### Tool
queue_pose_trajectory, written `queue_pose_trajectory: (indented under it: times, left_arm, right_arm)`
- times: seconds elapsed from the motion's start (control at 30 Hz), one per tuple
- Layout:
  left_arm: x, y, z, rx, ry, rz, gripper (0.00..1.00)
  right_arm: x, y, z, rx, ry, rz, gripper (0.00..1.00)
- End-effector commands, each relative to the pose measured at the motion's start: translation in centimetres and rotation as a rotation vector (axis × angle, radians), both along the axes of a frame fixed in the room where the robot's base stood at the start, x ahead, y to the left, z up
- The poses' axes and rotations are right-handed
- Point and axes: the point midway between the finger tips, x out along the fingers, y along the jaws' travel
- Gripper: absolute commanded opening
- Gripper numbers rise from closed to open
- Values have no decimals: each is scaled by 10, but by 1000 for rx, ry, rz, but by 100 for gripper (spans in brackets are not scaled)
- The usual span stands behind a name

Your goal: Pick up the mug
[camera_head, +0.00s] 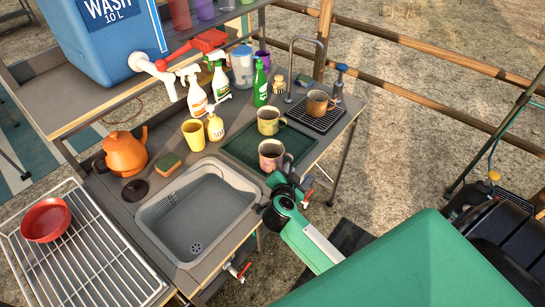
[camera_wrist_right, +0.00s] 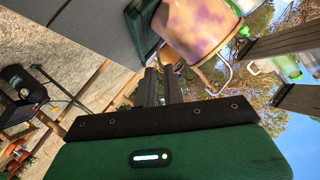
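A pinkish mug with purple patches (camera_head: 271,154) stands at the front edge of the dark green mat (camera_head: 240,147) on the counter. My right gripper (camera_head: 281,182) is beside the mug in the head view. Its two dark fingers (camera_wrist_right: 160,72) look close together, with nothing clearly between them. Whether they touch the mug I cannot tell. A second, yellowish mug (camera_head: 268,121) stands behind. My left gripper is not in view.
An orange-brown mug (camera_head: 319,103) stands on a black rack (camera_head: 330,121). The grey sink (camera_head: 196,214) lies left of my right gripper. A yellow cup (camera_head: 193,134), a soap bottle (camera_head: 215,127) and a green bottle (camera_head: 260,85) stand behind. A faucet (camera_head: 292,70) rises at the back.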

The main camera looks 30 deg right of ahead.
Motion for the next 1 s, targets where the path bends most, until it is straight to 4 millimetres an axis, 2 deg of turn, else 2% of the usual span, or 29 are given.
queue_pose_trajectory:
  times: [0.17,0.53,0.83,0.9,1.0]
  left_arm:
    - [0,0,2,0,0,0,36]
    - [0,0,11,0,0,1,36]
    - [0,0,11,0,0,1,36]
    - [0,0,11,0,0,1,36]
    - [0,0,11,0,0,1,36]
  right_arm:
    - [8,-7,-3,-1,0,1,10]
    - [42,-32,-19,-2,0,1,10]
    - [45,-34,-21,0,-1,1,10]
    - [45,-34,-21,0,-1,1,0]
    - [44,-34,-21,0,-1,1,0]
